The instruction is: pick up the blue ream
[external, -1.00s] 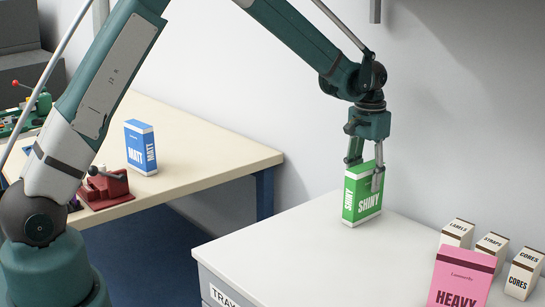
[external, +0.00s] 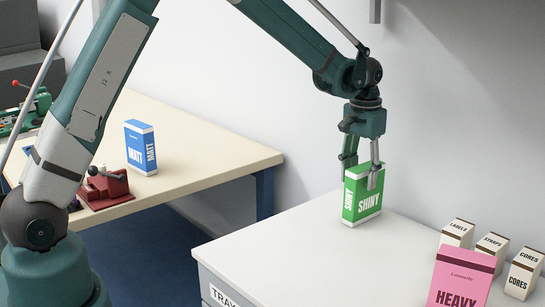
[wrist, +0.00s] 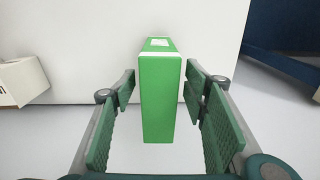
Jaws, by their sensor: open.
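The blue ream (external: 141,148), marked MATT, stands upright on the wooden-topped table at the left of the external view. A green ream (external: 362,200), marked SHINY, stands upright on the white cabinet top. My gripper (external: 362,178) is at the green ream's upper part, well away from the blue ream. In the wrist view my gripper (wrist: 164,105) is open, its green pads on either side of the green ream (wrist: 158,98) with a gap on both sides. The blue ream is not in the wrist view.
A pink ream (external: 461,279) marked HEAVY and several small cartons (external: 491,246) stand at the right of the white cabinet (external: 290,245). A red device (external: 104,187) sits in front of the blue ream on the table (external: 215,160). A wall rises behind.

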